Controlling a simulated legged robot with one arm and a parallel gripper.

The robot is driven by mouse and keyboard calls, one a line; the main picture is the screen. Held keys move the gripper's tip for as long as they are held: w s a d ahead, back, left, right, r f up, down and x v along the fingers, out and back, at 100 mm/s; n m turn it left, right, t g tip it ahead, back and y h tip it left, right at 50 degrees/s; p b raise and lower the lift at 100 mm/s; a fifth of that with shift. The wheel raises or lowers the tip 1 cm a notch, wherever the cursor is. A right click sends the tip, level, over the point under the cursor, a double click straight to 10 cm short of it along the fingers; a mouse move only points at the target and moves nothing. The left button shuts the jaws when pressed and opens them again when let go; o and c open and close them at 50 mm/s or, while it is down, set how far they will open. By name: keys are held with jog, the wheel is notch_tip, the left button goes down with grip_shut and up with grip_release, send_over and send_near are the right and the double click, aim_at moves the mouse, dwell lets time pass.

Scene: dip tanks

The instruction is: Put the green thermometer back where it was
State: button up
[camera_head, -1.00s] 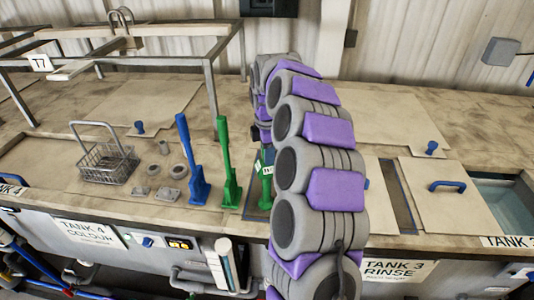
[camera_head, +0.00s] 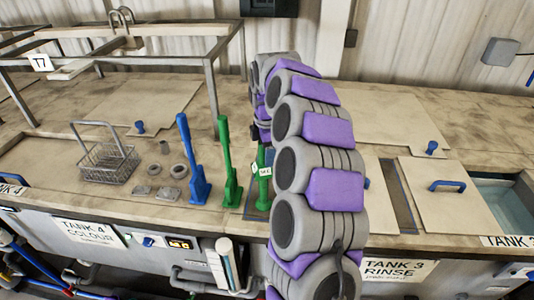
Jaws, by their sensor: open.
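A slim green piece with white tags (camera_head: 264,187) stands upright on the counter just left of my arm; it looks like the green thermometer, though its markings are too small to read. My gripper (camera_head: 261,138) is above its upper end, mostly hidden by my own arm links, with its jaws open. Whether the jaws touch the piece cannot be told. A taller green paddle-shaped tool (camera_head: 228,165) stands to the left of it, and a similar blue tool (camera_head: 191,160) stands farther left.
A wire basket (camera_head: 108,163) and several small grey fittings (camera_head: 168,193) are on the counter at left. A metal frame (camera_head: 210,85) rises behind. A lidded tank (camera_head: 448,195) with a blue handle is at right. My arm hides the middle.

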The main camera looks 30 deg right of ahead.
jog(key=r, duration=0.9)
jog(key=shift+a+r, duration=0.3)
jog(key=shift+r, duration=0.05)
jog(key=shift+d+r, duration=0.2)
jog(key=shift+r, duration=0.6)
jog(key=shift+a+r, duration=0.1)
jog(key=shift+a, duration=0.1)
